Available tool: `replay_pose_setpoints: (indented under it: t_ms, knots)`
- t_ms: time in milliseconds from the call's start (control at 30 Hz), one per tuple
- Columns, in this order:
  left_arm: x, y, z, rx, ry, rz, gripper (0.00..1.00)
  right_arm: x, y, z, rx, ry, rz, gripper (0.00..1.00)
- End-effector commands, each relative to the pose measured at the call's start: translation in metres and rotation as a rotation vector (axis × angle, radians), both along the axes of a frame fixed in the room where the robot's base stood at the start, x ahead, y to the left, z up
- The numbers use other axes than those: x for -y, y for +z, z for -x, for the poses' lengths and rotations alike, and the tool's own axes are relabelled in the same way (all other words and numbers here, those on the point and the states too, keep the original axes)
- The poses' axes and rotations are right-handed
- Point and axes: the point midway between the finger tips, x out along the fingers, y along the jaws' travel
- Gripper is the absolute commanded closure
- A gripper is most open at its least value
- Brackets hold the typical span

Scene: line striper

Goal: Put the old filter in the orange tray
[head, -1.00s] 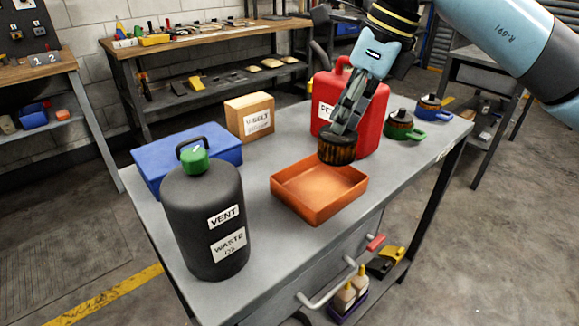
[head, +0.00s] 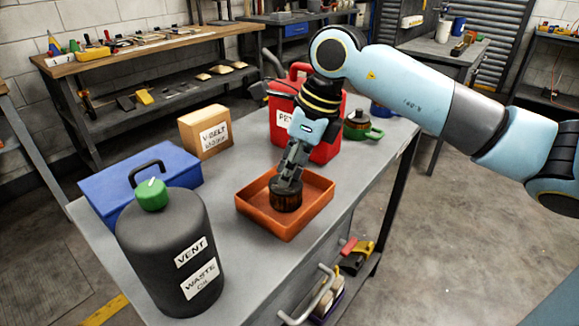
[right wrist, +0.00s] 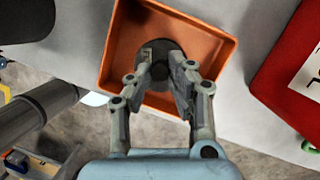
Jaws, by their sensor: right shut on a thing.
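The orange tray (head: 262,222) sits on the grey table in the head view, and its wall shows in the right wrist view (right wrist: 215,48). The old filter (head: 286,197), dark with a brown, grimy side, is inside the tray's outline, upright, at or just above the tray floor; I cannot tell whether it touches. My right gripper (head: 288,180) is shut on the top of the filter. In the right wrist view the fingers (right wrist: 160,75) close on the dark filter (right wrist: 149,50) over the tray. My left gripper is not in view.
A black waste oil can (head: 170,255) and a blue box (head: 135,180) stand left of the tray. A V-belt carton (head: 205,132) and a red petrol can (head: 328,140) stand behind it. A green-handled item (head: 360,127) is beyond, to the right.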

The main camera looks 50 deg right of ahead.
Motion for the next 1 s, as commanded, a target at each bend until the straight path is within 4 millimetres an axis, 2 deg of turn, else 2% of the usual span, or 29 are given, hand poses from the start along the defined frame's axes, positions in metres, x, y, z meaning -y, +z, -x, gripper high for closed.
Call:
replay_pose_setpoints:
  t_ms: [267,300,467,767,867,1000]
  knots:
    - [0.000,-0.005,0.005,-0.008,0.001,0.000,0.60,0.000,-0.003,0.000,0.001,0.000,0.000,1.00]
    - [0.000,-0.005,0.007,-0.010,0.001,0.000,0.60,0.000,-0.002,0.000,0.000,0.000,0.001,0.79]
    - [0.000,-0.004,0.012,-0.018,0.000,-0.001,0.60,0.000,-0.002,0.000,0.000,0.000,0.001,0.59]
    - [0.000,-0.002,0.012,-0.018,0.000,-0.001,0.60,0.000,0.000,0.000,0.000,0.000,0.001,0.59]
    - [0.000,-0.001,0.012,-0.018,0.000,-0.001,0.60,0.002,0.007,0.001,0.003,0.000,0.005,0.59]
    - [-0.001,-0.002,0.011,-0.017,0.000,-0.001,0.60,0.008,0.031,0.007,0.003,0.002,0.009,0.59]
